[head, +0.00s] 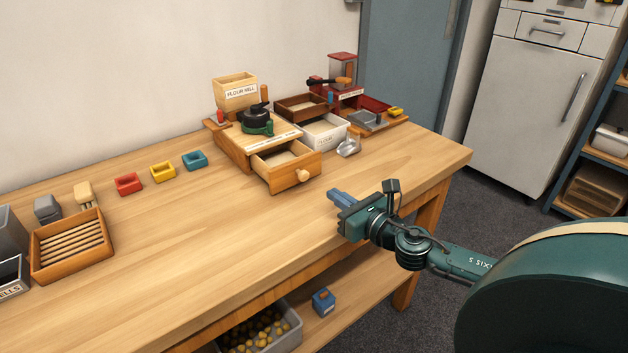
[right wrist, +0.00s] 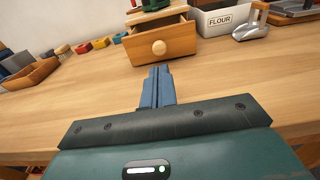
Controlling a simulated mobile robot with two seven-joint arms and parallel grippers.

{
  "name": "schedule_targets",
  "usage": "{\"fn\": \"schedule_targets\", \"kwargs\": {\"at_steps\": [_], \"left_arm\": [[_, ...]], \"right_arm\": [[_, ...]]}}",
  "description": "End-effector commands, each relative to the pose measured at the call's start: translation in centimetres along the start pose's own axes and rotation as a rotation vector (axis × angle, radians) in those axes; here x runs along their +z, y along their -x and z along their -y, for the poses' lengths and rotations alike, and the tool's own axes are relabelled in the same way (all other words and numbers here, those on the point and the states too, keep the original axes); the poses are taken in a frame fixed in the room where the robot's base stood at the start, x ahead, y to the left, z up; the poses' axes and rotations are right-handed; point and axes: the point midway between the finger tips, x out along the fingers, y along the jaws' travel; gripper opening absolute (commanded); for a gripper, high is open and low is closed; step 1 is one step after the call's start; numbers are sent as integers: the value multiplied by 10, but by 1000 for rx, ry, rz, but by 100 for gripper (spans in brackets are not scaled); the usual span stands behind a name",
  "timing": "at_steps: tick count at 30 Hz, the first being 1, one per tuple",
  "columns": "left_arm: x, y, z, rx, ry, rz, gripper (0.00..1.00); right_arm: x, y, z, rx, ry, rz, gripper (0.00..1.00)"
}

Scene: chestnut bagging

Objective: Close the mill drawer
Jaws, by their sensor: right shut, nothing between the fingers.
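The flour mill (head: 236,138) stands on the wooden table toward the back. Its drawer (head: 279,178) is pulled out at the front, with a round pale knob (head: 303,175) and some pale contents inside. In the right wrist view the drawer (right wrist: 178,45) and its knob (right wrist: 159,47) are straight ahead, beyond my fingertips. My right gripper (head: 336,196) is over the table's front edge, in front of the drawer and apart from it. Its blue fingers (right wrist: 158,75) are shut with nothing between them. My left gripper is out of view.
A white flour bin (head: 322,132) and a metal scoop (head: 348,146) are right of the drawer. Red (head: 128,183), yellow (head: 162,172) and blue (head: 194,160) small boxes sit to its left. A slatted wooden tray (head: 71,246) is far left. The table before the drawer is clear.

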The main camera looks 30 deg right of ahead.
Motion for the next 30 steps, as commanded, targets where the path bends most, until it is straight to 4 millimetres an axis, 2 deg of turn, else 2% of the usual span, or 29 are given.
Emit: {"fn": "schedule_targets", "kwargs": {"at_steps": [9,15,21,30], "left_arm": [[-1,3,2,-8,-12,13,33],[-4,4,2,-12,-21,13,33],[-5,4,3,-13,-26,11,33],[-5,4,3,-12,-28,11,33]], "right_arm": [[2,-48,0,-1,-2,3,0],[1,-72,0,-2,-4,1,0],[0,-83,0,1,-2,-1,0],[-1,-84,0,1,-2,-2,0]]}}
